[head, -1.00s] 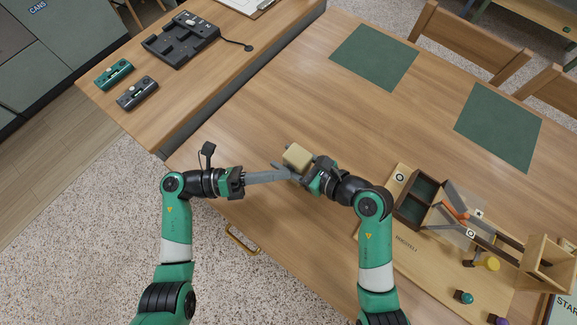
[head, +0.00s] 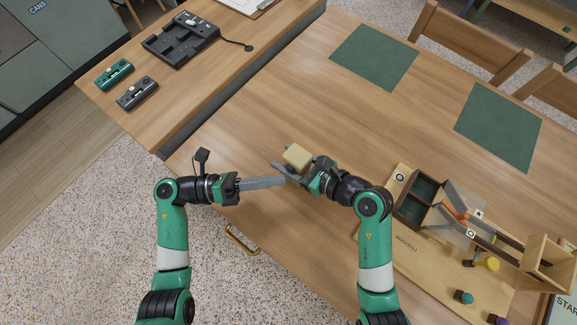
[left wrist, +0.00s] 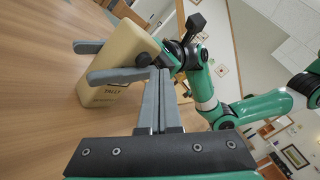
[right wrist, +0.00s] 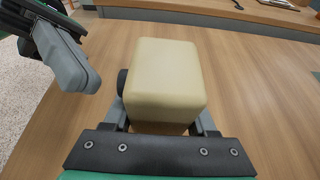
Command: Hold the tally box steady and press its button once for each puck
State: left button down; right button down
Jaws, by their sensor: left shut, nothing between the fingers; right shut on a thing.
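The tally box (head: 298,156) is a beige block gripped by my right gripper (head: 293,168) above the wooden table. In the left wrist view the box (left wrist: 112,58) shows the word TALLY, with the right gripper's grey fingers across it. A dark round knob, likely the button, shows on the box's side in the right wrist view (right wrist: 122,82). My left gripper (head: 284,181) is shut and empty, its fingertips pointing at the box, slightly apart from it. The left fingers also show at the left of the right wrist view (right wrist: 78,75).
A wooden board with a compartmented tray (head: 418,203), a chute with an orange piece (head: 455,212), and yellow (head: 492,264), teal (head: 464,297) and purple (head: 497,320) round pieces is at lower right. Green mats (head: 373,57) lie farther back. A side counter holds devices (head: 137,92).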

pick_arm(q)
jog(key=s+a, duration=0.2)
jog(key=s, duration=0.2)
jog(key=shift+s+a, duration=0.1)
jog(key=shift+a, duration=0.3)
pick_arm(e)
jog(key=shift+c, duration=0.6)
grip_release()
jog(key=v, duration=1.2)
